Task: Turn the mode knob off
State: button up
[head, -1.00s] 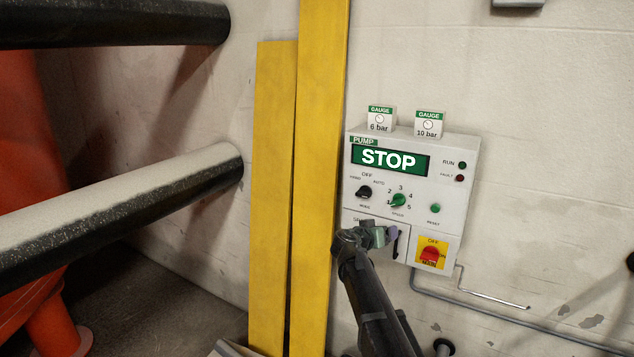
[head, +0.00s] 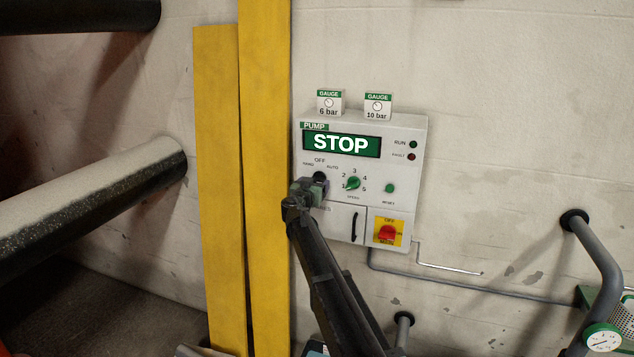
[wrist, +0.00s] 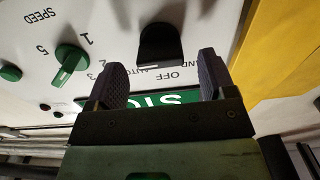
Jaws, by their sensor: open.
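The black mode knob (wrist: 163,42) is on the pump panel, with the labels OFF, AUTO and part of HAND around it in the upside-down wrist view. I cannot tell for sure where it points. In the head view the knob (head: 320,177) is partly hidden by my gripper (head: 315,191). My gripper (wrist: 161,66) is open and empty. Its two fingers are spread wider than the knob, and the knob shows beyond the gap between their tips, apart from both. The panel's display (head: 341,145) reads STOP.
The green speed knob (head: 353,184) sits right of the mode knob, with a green reset button (head: 390,188) beyond. A red switch on a yellow plate (head: 387,232) and a black handle (head: 355,226) are below. Yellow vertical boards (head: 262,180) stand close on the left.

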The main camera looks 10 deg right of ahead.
aim_at(317, 179)
jog(key=x, duration=0.3)
jog(key=shift+w, duration=0.25)
jog(key=c, duration=0.9)
jog(key=shift+c, duration=0.2)
jog(key=shift+n, duration=0.5)
jog(key=n, duration=0.3)
jog(key=shift+n, duration=0.3)
jog(key=n, duration=0.4)
jog(key=shift+s, duration=0.1)
jog(key=o, duration=0.9)
